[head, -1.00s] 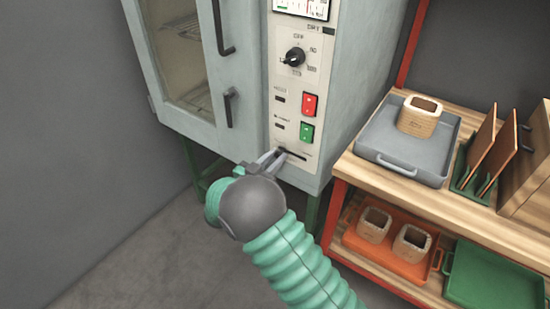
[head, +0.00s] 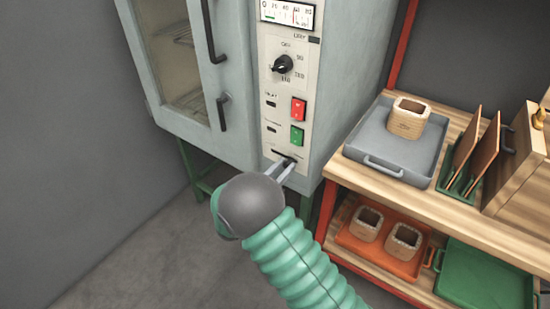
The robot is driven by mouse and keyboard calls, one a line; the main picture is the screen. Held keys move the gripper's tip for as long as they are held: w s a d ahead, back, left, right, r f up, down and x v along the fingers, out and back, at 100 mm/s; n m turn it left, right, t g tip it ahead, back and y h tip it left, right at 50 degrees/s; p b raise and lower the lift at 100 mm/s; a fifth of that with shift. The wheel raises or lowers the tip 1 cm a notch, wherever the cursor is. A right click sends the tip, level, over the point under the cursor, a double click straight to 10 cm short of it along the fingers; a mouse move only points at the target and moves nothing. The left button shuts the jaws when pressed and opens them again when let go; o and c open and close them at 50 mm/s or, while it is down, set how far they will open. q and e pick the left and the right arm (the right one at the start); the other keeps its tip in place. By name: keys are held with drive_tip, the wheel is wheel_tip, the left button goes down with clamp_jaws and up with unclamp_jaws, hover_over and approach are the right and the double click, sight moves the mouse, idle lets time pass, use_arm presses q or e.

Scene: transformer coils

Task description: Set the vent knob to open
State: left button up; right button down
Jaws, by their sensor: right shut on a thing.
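The vent slot (head: 281,154) is a dark horizontal line low on the oven's control panel (head: 270,144). The vent knob itself is hidden or too small to make out at the fingertips. My right gripper (head: 285,166) is at the right part of this slot, its two grey fingers shut on what seems to be the vent knob. The slot's left part is bare. The lettering by the slot is too small to read. My left gripper is not in view.
Above the slot are a green switch (head: 297,136), a red switch (head: 298,109) and a black dial (head: 283,64). The oven door (head: 184,60) is closed. At right, a shelf (head: 455,212) holds a grey tray (head: 386,166) with a coil (head: 407,119).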

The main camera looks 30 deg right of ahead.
drive_tip(key=shift+s+f, duration=0.1)
drive_tip(key=shift+s, duration=0.05)
drive_tip(key=c, duration=1.2)
unclamp_jaws()
drive_tip(key=shift+s+d, duration=0.15)
drive_tip(key=shift+c, duration=0.2)
drive_tip(key=p+v, duration=0.3)
drive_tip(key=v, duration=1.4)
drive_tip(key=shift+w, duration=0.2)
